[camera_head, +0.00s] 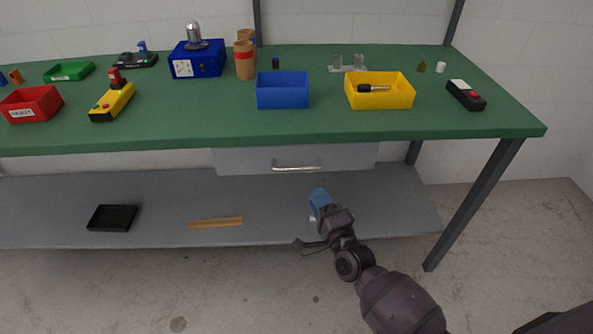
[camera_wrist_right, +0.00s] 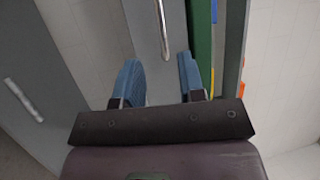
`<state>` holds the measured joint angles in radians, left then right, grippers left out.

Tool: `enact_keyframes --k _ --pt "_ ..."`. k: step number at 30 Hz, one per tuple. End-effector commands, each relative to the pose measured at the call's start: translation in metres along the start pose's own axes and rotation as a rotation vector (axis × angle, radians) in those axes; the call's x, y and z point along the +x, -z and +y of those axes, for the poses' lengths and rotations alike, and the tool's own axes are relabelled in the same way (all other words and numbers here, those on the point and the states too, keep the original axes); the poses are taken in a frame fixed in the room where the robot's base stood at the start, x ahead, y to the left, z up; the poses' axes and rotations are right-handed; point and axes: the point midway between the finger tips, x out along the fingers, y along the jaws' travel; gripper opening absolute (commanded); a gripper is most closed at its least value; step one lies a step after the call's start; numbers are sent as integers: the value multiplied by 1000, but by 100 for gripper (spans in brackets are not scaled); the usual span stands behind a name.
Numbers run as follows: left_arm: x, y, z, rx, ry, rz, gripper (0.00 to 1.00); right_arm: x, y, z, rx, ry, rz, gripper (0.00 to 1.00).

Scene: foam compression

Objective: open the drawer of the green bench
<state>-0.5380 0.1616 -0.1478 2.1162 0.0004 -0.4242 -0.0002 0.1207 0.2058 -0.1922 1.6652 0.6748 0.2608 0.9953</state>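The green bench (camera_head: 420,125) spans the head view. Its grey drawer (camera_head: 345,157) hangs under the bench top and looks closed. The drawer's silver bar handle (camera_head: 297,167) is on its front face. In the right wrist view the handle (camera_wrist_right: 163,32) stands ahead of and between the fingers, with a gap before it. My right gripper (camera_head: 319,198) is below and slightly right of the handle in the head view. In the right wrist view my right gripper (camera_wrist_right: 160,78) has its two blue fingers apart with nothing between them. My left gripper is not in view.
A lower grey shelf (camera_head: 270,195) holds a black tray (camera_head: 112,218) and wooden sticks (camera_head: 216,222). The bench top carries a blue bin (camera_head: 282,90), a yellow bin (camera_head: 380,92) and a red bin (camera_head: 31,104). A bench leg (camera_head: 475,205) stands at the right.

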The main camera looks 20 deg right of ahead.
Motion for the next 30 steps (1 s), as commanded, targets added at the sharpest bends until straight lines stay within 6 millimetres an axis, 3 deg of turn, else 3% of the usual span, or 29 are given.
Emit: enact_keyframes --k 18,30 --pt "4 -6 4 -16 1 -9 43 88 -1 0 -2 -1 -2 37" --pt "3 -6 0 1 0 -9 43 106 -1 0 -3 -1 -2 37"
